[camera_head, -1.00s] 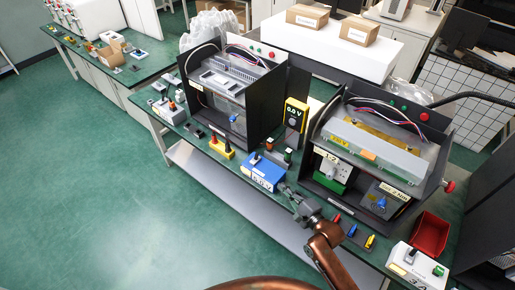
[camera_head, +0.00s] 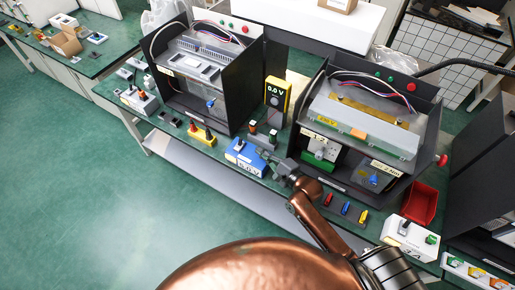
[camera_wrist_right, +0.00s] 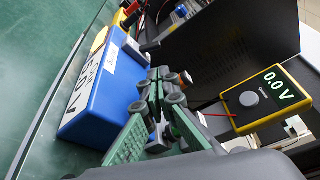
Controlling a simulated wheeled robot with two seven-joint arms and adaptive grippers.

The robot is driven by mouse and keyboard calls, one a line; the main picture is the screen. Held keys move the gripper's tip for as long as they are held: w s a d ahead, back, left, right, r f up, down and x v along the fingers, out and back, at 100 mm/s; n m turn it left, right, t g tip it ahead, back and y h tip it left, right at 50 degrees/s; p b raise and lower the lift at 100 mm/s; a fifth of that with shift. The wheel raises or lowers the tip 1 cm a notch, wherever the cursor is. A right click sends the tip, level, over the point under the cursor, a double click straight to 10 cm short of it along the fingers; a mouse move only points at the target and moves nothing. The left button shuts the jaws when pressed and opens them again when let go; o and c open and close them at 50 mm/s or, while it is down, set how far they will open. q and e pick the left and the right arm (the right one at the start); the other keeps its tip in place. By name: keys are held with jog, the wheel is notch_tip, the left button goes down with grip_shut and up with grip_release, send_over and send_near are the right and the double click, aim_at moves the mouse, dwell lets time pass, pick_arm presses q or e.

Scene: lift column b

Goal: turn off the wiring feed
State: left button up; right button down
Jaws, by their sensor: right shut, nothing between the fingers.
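The blue box (camera_head: 240,158), with a white label ending in "0 V" and a small dark part (camera_head: 239,145) on its top, stands at the bench's front edge. It fills the left of the right wrist view (camera_wrist_right: 100,95). My right gripper (camera_head: 265,153) is just right of the box. In the wrist view its fingers (camera_wrist_right: 160,85) meet beside the box's right end, shut and empty. I cannot tell whether they touch the box. A yellow meter (camera_head: 277,95) behind reads 0.0 V, also in the wrist view (camera_wrist_right: 265,97). My left gripper is not in view.
Two black open-topped cabinets (camera_head: 252,85) (camera_head: 427,125) stand behind on the bench. A yellow block (camera_head: 202,136) is left of the box. Red, blue and yellow pieces (camera_head: 346,208), a red bin (camera_head: 421,203) and a white box (camera_head: 409,238) are to the right.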

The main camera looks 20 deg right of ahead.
aim_at(248, 146)
jog(key=b+x, duration=0.1)
jog(key=x, duration=0.7)
jog(key=shift+w+f, duration=0.1)
jog(key=shift+w, duration=0.05)
jog(key=shift+a+p, duration=0.1)
jog(key=shift+p, duration=0.45)
